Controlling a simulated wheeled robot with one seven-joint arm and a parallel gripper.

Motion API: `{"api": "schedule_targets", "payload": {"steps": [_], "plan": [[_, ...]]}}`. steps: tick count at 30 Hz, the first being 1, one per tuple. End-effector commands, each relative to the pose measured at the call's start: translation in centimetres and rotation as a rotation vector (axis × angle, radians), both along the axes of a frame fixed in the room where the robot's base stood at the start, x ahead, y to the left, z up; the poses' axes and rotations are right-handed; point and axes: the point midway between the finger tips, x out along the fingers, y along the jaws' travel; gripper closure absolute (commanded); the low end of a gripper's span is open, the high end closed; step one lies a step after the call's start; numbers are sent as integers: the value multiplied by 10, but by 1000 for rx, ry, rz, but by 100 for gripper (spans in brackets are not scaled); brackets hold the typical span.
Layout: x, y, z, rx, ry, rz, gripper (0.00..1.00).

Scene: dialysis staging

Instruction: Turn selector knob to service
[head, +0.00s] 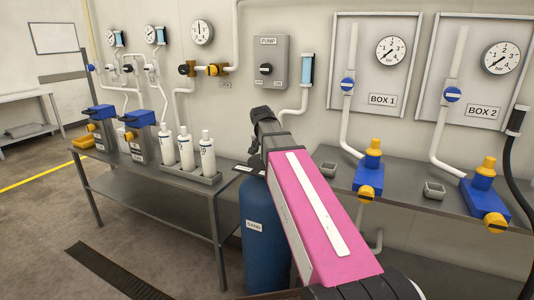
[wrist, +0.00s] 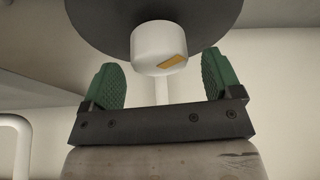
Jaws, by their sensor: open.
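In the wrist view a white round knob (wrist: 158,48) with an orange mark on its face sticks out from a dark round disc (wrist: 112,22). My gripper (wrist: 161,76) is open, with one green ridged pad on each side of the knob. Gaps show between the knob and both pads in the picture; depth is hard to judge. No service marking is readable there. In the head view my arm hides the top of the blue tank (head: 263,245), labelled SAND; the gripper's fingers and the white knob cannot be made out there.
A PUMP panel (head: 271,63) with a black knob (head: 266,69) is on the wall. White bottles (head: 207,153) stand in a tray left of my arm. Blue-and-yellow valves (head: 369,180) sit on the right bench. Floor at the left is mostly free, with a dark drain grate (head: 115,275).

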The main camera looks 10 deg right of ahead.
Motion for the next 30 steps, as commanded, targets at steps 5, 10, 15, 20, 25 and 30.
{"api": "schedule_targets", "payload": {"steps": [5, 10, 15, 20, 25, 30], "plan": [[-10, 5, 27, 0, -2, 0, 16], [-19, 10, 51, 0, -2, 0, 16], [-26, 14, 70, 0, -1, 0, 16], [-30, 16, 80, 0, 0, -1, 16], [-31, 16, 82, 0, 0, -1, 16], [-30, 16, 82, 0, 0, -1, 16]]}}
